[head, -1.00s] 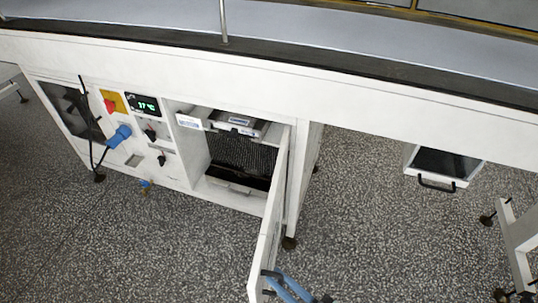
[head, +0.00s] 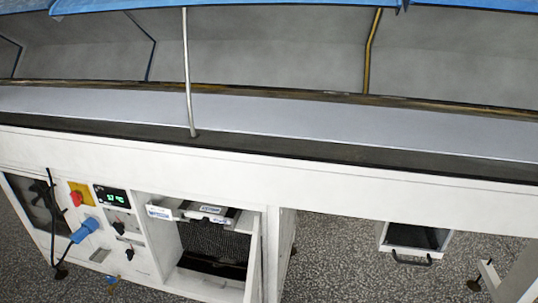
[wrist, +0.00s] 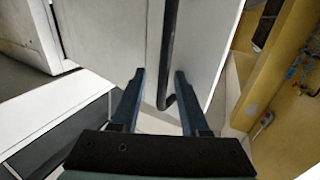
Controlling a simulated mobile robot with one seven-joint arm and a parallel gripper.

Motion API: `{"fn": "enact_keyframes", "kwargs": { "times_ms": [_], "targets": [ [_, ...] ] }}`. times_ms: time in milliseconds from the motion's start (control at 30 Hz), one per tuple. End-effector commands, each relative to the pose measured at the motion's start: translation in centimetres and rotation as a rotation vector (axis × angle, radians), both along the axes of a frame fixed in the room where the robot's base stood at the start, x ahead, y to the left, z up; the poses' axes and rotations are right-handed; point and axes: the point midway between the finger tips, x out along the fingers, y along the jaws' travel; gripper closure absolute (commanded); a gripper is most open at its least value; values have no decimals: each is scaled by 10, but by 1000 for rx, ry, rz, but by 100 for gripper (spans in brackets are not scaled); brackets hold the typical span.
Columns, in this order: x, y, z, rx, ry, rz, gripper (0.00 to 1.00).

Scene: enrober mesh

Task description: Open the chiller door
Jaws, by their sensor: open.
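The chiller door (head: 252,265) is a white panel that stands swung open, seen nearly edge-on at the right of the cabinet opening in the head view. Its lower part is cut off by the frame. Behind it the opening shows a dark mesh grille (head: 215,245). In the wrist view my gripper (wrist: 160,75) is open, its two fingers pointing at a white panel (wrist: 110,40), which looks like the door. A black bar handle (wrist: 168,50) runs down the panel between the fingers; I cannot tell whether they touch it. My gripper is not in the head view.
Left of the opening are a display (head: 111,196), a red and yellow switch (head: 78,196) and a blue plug (head: 84,230). A long white conveyor frame (head: 350,190) runs above. A white drawer box (head: 413,240) hangs at right. The wrist view shows a yellow wall (wrist: 265,75).

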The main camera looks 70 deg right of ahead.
Motion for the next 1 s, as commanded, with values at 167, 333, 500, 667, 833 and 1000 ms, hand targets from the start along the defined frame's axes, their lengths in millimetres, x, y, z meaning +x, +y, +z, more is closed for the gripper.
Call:
{"fn": "enact_keyframes", "kwargs": {
  "times_ms": [167, 333, 500, 667, 833, 1000],
  "targets": [
    [-4, 2, 0, 0, 2, 2, 55],
    [-28, 9, 0, 0, 5, -1, 55],
    [-66, 21, -1, 1, 6, -2, 55],
    [-96, 32, 0, 1, 4, -2, 55],
    [-116, 39, 0, 1, 2, -1, 55],
    [-123, 41, 0, 0, 0, 0, 55]
  ]
}}
